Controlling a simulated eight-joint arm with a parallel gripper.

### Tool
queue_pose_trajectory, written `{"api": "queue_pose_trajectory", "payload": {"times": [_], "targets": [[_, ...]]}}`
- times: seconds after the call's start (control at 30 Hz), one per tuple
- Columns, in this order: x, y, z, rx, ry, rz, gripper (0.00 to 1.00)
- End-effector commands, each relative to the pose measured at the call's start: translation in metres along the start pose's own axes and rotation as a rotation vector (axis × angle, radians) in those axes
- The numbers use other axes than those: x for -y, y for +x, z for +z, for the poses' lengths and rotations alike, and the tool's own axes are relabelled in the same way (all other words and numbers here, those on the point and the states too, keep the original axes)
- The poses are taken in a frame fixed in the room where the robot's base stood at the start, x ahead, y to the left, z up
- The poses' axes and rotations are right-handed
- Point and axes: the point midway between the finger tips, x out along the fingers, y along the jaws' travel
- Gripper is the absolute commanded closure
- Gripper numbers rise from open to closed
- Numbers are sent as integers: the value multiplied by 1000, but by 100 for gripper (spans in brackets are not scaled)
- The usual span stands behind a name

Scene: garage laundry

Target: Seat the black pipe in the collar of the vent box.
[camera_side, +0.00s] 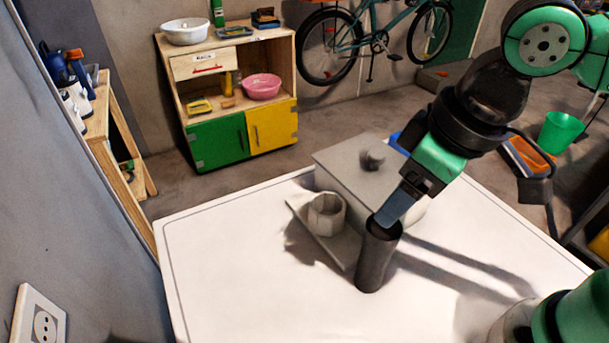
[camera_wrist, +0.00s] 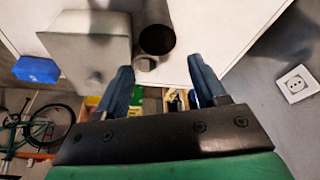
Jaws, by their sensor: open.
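The black pipe (camera_side: 377,260) stands upright on the white table, outside the collar. Its round open top shows in the wrist view (camera_wrist: 157,40), just beyond the gap between my fingertips. The vent box (camera_side: 340,160) is a grey box with a round knob on top, behind the pipe. Its pale ring-shaped collar (camera_side: 327,213) stands on a flat plate left of the pipe and appears empty. My gripper (camera_side: 385,221) is open and points down at the pipe's top rim. It also shows in the wrist view (camera_wrist: 160,65). I cannot tell whether a finger touches the pipe.
The white table (camera_side: 230,290) is clear at the left and front. A wooden cabinet (camera_side: 240,95) with green and yellow doors stands on the floor behind. A blue item (camera_wrist: 36,69) is beyond the box. A wall socket (camera_side: 38,318) is at the lower left.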

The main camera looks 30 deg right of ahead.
Motion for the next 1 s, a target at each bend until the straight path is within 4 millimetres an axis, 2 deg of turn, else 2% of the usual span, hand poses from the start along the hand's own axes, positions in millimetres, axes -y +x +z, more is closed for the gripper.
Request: {"api": "queue_pose_trajectory", "payload": {"times": [0.1, 0.2, 0.47, 0.8, 1.0], "targets": [[-1, 19, 5, -1, 2, 1, 36], [-1, 28, 8, -2, 3, 1, 36], [-1, 43, 9, -2, 3, 1, 36], [-1, 76, 9, -3, 3, 1, 36], [-1, 86, 9, -3, 3, 1, 36]]}}
